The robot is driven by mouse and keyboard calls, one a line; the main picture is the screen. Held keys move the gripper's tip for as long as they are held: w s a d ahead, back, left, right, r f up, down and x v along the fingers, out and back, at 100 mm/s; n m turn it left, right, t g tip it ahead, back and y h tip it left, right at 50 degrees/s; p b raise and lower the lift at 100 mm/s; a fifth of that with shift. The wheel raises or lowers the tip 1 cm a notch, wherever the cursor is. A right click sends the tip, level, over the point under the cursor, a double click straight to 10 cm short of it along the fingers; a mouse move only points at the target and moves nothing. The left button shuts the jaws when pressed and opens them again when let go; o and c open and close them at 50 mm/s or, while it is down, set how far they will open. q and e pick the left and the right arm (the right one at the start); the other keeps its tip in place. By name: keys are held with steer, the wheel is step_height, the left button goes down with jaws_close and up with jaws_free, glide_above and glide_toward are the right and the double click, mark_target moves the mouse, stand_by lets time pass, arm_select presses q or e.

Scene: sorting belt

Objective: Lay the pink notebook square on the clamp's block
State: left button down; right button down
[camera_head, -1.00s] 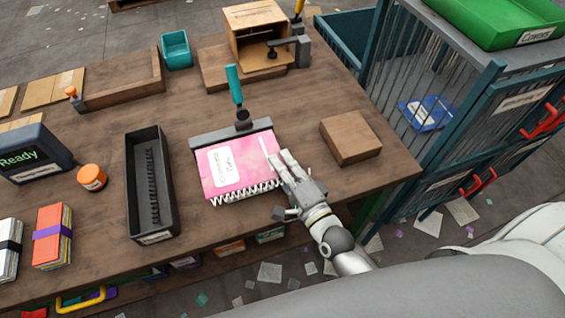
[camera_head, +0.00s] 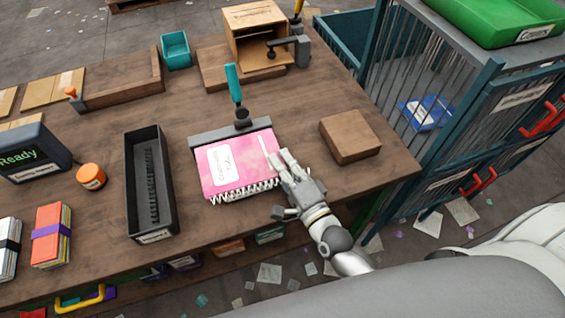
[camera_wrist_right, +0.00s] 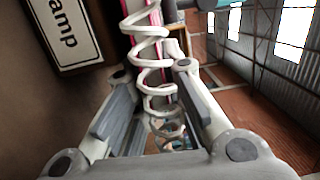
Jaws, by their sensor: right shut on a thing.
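The pink notebook (camera_head: 248,181), with a white label and a white spiral along its near edge, lies over the clamp's block. The block's grey bar (camera_head: 205,139) shows along the notebook's far edge. The clamp's teal handle (camera_head: 234,84) stands upright behind it. My right gripper (camera_head: 279,160) is shut on the notebook's right side. In the right wrist view, the spiral (camera_wrist_right: 150,50) and a thin pink edge run between the fingers (camera_wrist_right: 150,112). The notebook hides most of the block, and I cannot tell whether it rests flat. My left gripper is not in view.
A brown wooden block (camera_head: 350,136) lies to the right. A wooden box (camera_head: 232,40) stands behind. A barred teal cage (camera_head: 490,100) stands beyond the table's right edge.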

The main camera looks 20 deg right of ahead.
steer(key=shift+s+a+f, duration=0.1)
steer(key=shift+s+f, duration=0.1)
steer(key=shift+f, duration=0.8)
steer(key=c, duration=1.6)
jaws_free()
steer(key=shift+o, duration=0.8)
steer(key=shift+w+f+g, duration=0.15)
steer(key=shift+w+g, duration=0.15)
steer(key=v, duration=1.2)
steer(key=shift+s, duration=0.1)
